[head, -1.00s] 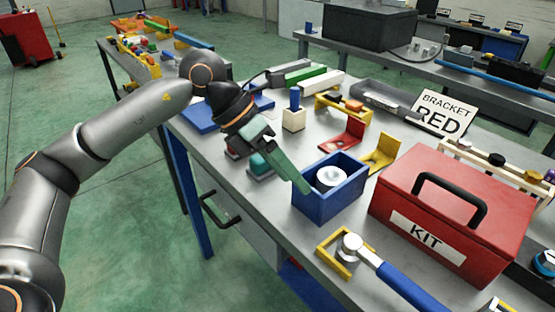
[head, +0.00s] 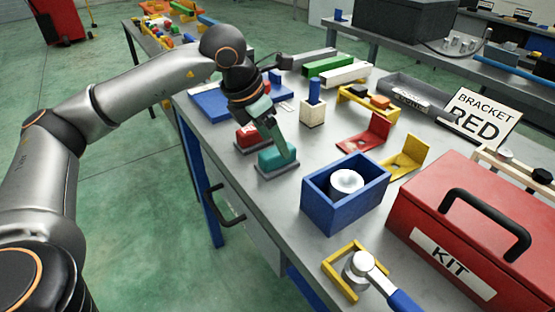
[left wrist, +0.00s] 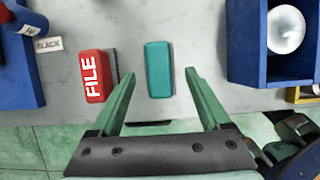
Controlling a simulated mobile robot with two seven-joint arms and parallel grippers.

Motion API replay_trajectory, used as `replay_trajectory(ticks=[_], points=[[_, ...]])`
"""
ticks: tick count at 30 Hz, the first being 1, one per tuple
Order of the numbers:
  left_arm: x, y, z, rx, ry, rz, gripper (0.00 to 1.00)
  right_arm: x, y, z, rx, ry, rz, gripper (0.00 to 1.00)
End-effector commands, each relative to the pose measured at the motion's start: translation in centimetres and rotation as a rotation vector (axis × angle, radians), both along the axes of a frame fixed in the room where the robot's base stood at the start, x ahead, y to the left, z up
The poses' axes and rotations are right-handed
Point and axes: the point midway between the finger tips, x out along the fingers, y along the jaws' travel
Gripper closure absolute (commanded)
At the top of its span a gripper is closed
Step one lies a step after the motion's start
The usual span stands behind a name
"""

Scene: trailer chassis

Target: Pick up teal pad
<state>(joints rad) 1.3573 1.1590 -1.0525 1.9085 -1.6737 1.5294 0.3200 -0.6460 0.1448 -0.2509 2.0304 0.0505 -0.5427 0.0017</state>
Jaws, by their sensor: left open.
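The teal pad (left wrist: 159,69) is a small rounded block on a thin dark base. It lies on the grey workbench in the left wrist view, ahead of and between my open left fingers. My left gripper (left wrist: 158,98) is open and empty, its green fingers on either side of the pad's line. In the head view the left gripper (head: 279,142) is above the teal pad (head: 276,158), and a finger partly hides the pad. I cannot tell the exact height gap. My right gripper is not in view.
A red block marked FILE (left wrist: 95,76) lies close left of the pad. A blue open box (head: 328,205) with a white round part stands to the right. A red KIT case (head: 440,225) is further right. The bench's front edge is close to the pad.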

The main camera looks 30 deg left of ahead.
Motion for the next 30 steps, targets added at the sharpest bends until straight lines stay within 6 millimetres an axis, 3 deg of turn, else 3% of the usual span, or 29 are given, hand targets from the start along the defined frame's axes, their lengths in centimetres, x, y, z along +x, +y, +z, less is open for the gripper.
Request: replay_trajectory(ticks=[7, 17, 30], points=[[1.0, -0.3, -3.6, -0.001, 0.004, 0.0, 0.2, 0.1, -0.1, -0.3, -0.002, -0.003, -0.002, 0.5], [1.3, -0.4, -4.3, 0.0, 0.001, 0.0, 0.2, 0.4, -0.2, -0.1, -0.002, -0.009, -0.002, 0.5], [1.3, -0.4, -4.3, 0.0, 0.002, 0.001, 0.68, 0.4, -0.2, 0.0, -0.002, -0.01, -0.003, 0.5]])
